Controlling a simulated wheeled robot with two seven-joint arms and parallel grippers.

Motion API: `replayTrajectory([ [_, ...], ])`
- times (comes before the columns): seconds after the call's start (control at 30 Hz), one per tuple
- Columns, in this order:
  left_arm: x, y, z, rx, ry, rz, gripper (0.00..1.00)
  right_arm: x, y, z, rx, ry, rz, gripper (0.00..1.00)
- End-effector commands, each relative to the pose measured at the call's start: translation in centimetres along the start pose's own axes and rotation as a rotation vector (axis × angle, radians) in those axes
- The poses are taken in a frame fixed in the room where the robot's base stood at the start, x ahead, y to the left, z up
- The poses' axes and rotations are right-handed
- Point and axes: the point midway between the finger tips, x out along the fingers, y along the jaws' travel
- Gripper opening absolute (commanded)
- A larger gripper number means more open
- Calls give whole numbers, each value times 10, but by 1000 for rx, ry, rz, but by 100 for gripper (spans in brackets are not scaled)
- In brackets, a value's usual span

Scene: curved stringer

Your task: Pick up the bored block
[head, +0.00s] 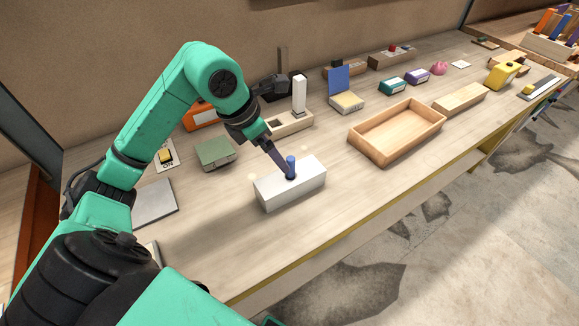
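A white rectangular block (291,190) lies on the wooden workbench, near its front edge. A short blue peg (291,162) stands upright at the top of the block, with a dark spot around its foot that looks like a bore. This is the likely bored block. My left gripper (284,167) reaches down from the upper left, its dark fingers close beside the peg at the block's top. The fingers overlap in this view, so their gap and any contact are hidden. My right gripper is out of view.
An empty wooden tray (398,133) stands to the right of the block. Behind are a wooden holder with a white upright piece (299,95) and a green box (215,152). A grey plate (154,203) lies at left. Bare bench surrounds the block's front and right.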

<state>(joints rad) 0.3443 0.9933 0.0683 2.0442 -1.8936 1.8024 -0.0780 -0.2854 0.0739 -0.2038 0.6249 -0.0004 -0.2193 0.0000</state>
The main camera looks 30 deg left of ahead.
Motion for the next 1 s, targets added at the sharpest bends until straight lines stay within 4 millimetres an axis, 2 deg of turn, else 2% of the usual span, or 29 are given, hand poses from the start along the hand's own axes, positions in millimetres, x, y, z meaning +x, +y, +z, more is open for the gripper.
replayTrajectory([
  [0.1,30,-2,1,-4,2,-12,100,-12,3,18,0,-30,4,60],
  [0.23,59,-2,2,-3,-1,-10,100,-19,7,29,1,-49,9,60],
  [0.37,75,-2,2,-3,-1,-10,100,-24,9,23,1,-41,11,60],
  [0.5,99,-2,2,-6,0,-14,100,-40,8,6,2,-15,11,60],
  [0.6,118,-1,2,-4,-2,-11,100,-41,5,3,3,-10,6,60],
  [0.83,124,0,1,-1,-2,-6,100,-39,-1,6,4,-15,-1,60],
  [0.87,124,0,1,-2,-2,-6,92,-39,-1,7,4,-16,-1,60],
  [1.0,124,0,1,-2,-2,-6,39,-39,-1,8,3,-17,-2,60],
])
